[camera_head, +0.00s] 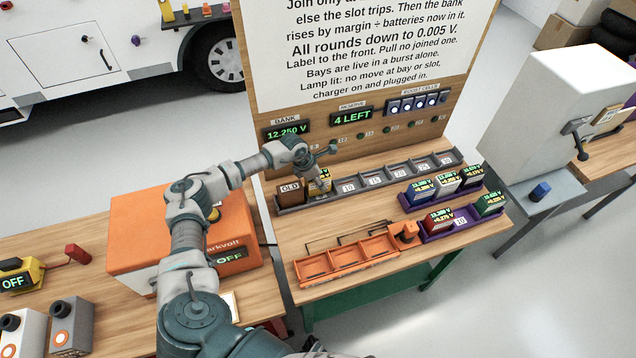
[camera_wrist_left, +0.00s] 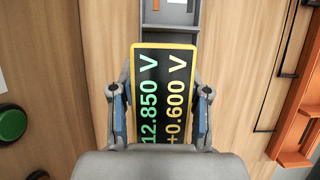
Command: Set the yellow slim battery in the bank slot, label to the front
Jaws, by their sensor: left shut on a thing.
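My left gripper (camera_head: 318,178) is shut on the yellow slim battery (camera_head: 326,184), beside the brown block marked OLD (camera_head: 290,190). In the left wrist view the battery (camera_wrist_left: 161,62) sits between the two fingers, its yellow-rimmed dark face reading 12.850 V and +0.600 V. The grey bank rack (camera_head: 410,172) runs along the foot of the board; its bare slots lie to the right of the battery. The gripper hides much of the battery, and I cannot tell whether its base is seated. My right gripper is not in view.
A bank display (camera_head: 288,133) reads 12.250 V. Purple trays (camera_head: 462,225) with several batteries stand at the right. An empty orange tray (camera_head: 347,262) lies at the front. The orange charger (camera_head: 150,245), reading OFF, stands under my left arm.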

